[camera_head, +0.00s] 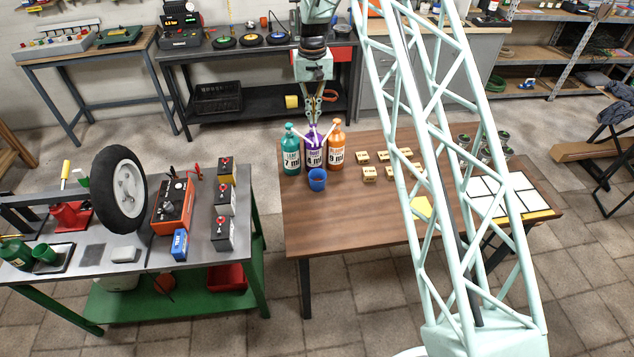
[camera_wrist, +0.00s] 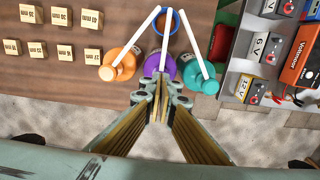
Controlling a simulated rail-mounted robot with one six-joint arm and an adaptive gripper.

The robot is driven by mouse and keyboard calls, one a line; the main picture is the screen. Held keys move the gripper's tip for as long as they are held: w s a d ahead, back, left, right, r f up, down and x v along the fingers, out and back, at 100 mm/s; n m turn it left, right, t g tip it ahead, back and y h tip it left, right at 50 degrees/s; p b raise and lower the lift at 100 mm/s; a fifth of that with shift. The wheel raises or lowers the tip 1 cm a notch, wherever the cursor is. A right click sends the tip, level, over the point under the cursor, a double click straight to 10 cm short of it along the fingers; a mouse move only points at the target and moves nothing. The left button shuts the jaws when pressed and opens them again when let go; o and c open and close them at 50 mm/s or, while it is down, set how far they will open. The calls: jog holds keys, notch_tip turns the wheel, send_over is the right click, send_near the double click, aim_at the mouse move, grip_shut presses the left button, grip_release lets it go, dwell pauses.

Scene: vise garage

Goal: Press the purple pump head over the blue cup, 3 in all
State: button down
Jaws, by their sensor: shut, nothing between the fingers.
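The purple pump bottle (camera_head: 315,156), labelled 4 ml, stands on the wooden table between a teal bottle (camera_head: 291,155) and an orange bottle (camera_head: 336,156). The blue cup (camera_head: 317,179) stands in front of it; its rim shows partly behind the white spouts in the wrist view (camera_wrist: 169,38). My gripper (camera_head: 313,121) is shut and empty, pointing down right at the top of the purple bottle. In the wrist view the fingertips (camera_wrist: 160,82) overlap the purple head (camera_wrist: 153,66). Whether they touch it I cannot tell.
The teal (camera_wrist: 199,76) and orange (camera_wrist: 116,65) heads are close on either side, their white spouts angled inward to the cup. Several small wooden blocks (camera_head: 370,173) lie to the right. The table (camera_head: 330,225) is clear in front of the cup.

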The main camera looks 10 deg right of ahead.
jog(key=shift+f+b, duration=0.45)
jog(key=shift+f, duration=0.55)
jog(key=shift+r, duration=0.2)
jog(key=shift+r+p, duration=0.5)
jog(key=shift+r, duration=1)
jog(key=shift+f+b, duration=0.85)
jog(key=shift+f, duration=0.85)
jog(key=shift+r, duration=0.2)
dwell(0.4)
jog(key=shift+r+p, duration=0.55)
jog(key=shift+r, duration=0.95)
jog(key=shift+r, duration=0.1)
jog(key=shift+r+p, duration=1.05)
jog(key=shift+r, duration=1.85)
